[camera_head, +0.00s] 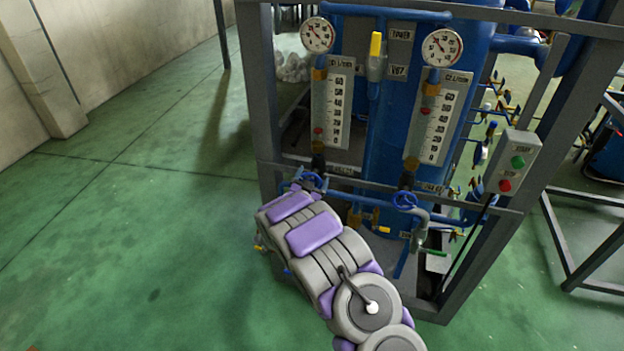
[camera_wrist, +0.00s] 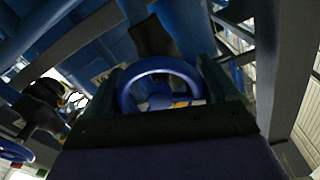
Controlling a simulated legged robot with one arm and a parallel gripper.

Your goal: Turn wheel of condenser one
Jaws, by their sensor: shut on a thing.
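Two blue hand wheels sit low on the rig, each below a flow gauge. The left wheel (camera_head: 312,180) is right at the end of my arm, and the right wheel (camera_head: 404,200) stands free. In the wrist view, a blue wheel (camera_wrist: 160,82) lies between the two fingers of my gripper (camera_wrist: 163,85). My gripper is shut on this wheel, with one finger on each side of its rim. In the head view my arm hides most of the fingers. I cannot read a label telling which wheel belongs to condenser one.
A grey metal frame (camera_head: 262,100) surrounds the blue tanks (camera_head: 395,120). Two round dials (camera_head: 318,35) top the gauges. A control box (camera_head: 512,161) with green and red buttons is on the right post. Pipes and valves crowd the rig. The green floor (camera_head: 130,230) at left is clear.

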